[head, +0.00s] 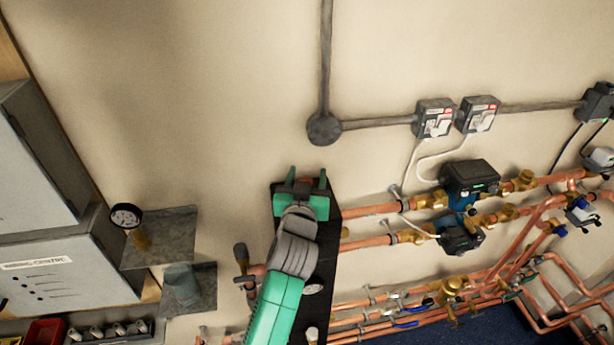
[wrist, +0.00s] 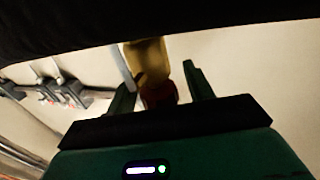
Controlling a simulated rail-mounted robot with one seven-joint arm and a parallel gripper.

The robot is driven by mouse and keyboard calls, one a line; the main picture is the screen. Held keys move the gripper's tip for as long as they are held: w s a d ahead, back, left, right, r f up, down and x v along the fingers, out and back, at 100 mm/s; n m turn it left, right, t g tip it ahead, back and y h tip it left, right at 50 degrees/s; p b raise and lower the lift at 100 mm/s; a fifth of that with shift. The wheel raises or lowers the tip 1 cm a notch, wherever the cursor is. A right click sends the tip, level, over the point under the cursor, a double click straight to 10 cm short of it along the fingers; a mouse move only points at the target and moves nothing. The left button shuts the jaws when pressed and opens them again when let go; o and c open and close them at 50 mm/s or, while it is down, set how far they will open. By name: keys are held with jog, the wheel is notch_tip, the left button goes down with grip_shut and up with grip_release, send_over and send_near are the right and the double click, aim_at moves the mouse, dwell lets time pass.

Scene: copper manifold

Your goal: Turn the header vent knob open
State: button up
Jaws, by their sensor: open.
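The header vent shows in the wrist view as a brass body (wrist: 149,62) with a dark red knob (wrist: 158,95) at its near end. My gripper (wrist: 160,78) is open, with one green finger on each side of the knob. I cannot tell whether either finger touches it. In the head view my gripper (head: 306,178) is at the top of the tall black header (head: 327,250), and the vent is hidden there. How far the knob is turned cannot be seen.
Copper pipes with brass valves and two dark pumps (head: 470,178) run right of the header. A grey conduit box (head: 324,129) is on the wall above. A pressure gauge (head: 126,216) and grey cabinets (head: 60,275) stand left. The wall around my gripper is mostly bare.

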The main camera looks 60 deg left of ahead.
jog(key=shift+c, duration=0.2)
jog(key=c, duration=0.9)
jog(key=f+g+b, duration=0.1)
jog(key=b, duration=0.3)
jog(key=shift+d+n+y, duration=0.1)
jog(key=shift+n+y, duration=0.3)
jog(key=n+g+b, duration=0.1)
jog(key=g+b, duration=0.1)
jog(key=b, duration=0.1)
jog(key=shift+s+y+b, duration=0.1)
jog(key=shift+y+b, duration=0.25)
jog(key=shift+y, duration=0.05)
jog(key=shift+s+a+r+n+g+y+b, duration=0.2)
jog(key=shift+r+n+g+y+b, duration=0.15)
jog(key=shift+n+g+b, duration=0.4)
jog(key=shift+r, duration=0.15)
jog(key=o, duration=0.9)
jog(key=shift+o, duration=0.2)
jog(key=shift+d, duration=0.1)
